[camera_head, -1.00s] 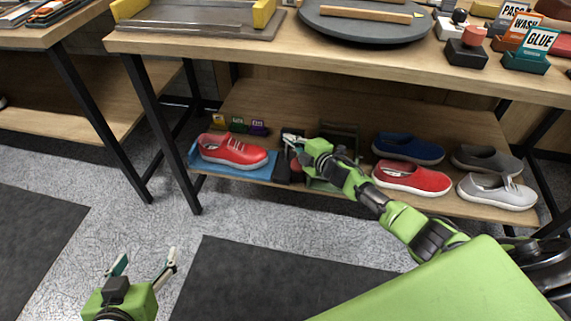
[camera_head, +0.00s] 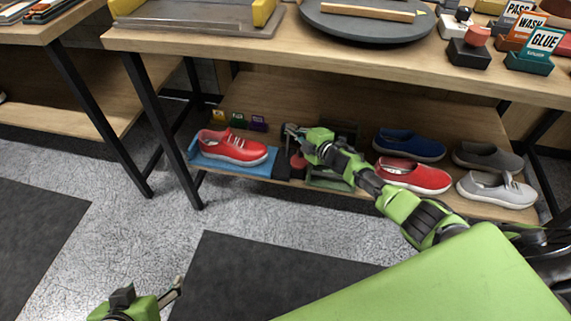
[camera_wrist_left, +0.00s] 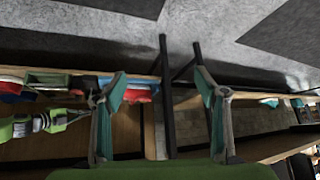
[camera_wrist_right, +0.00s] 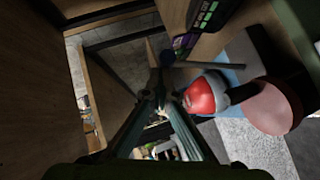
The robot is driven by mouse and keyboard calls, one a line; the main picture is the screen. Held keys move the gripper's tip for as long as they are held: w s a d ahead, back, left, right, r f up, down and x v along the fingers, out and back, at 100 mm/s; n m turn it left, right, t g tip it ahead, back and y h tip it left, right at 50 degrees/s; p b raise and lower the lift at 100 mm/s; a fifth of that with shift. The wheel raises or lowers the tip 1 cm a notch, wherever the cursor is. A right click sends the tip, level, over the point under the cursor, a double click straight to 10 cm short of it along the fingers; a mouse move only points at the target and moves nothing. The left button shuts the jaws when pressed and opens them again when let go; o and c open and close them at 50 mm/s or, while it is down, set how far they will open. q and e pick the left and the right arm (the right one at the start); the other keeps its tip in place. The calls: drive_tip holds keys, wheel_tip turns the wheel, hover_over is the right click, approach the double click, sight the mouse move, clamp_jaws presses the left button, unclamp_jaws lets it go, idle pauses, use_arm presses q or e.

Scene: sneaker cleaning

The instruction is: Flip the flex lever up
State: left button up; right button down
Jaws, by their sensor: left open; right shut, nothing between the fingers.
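A dark device with a round red knob (camera_head: 298,161) stands on the lower shelf, beside the blue mat (camera_head: 197,150). I cannot tell for sure which part is the flex lever. In the right wrist view a large, dull red round knob (camera_wrist_right: 272,108) on a dark body is at the right, apart from the fingers. My right gripper (camera_head: 291,129) is shut and empty, just above the device; its fingertips meet in the right wrist view (camera_wrist_right: 161,88). A red sneaker (camera_head: 233,147) lies on the mat. My left gripper (camera_head: 150,291) is open and empty above the floor, far from the shelf.
Blue (camera_head: 408,145), red (camera_head: 412,176) and grey (camera_head: 497,189) shoes stand right of my right arm. Small coloured tags (camera_head: 238,120) stand behind the red sneaker. The tabletop (camera_head: 250,45) overhangs the shelf, with dark legs (camera_head: 165,130). Floor in front is clear.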

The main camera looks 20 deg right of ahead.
use_arm(q)
drive_tip(key=shift+w+d+r, duration=0.1)
drive_tip(key=shift+w+r, duration=0.05)
use_arm(e)
drive_tip(key=shift+w+d+r, duration=0.25)
drive_tip(key=shift+r, duration=0.05)
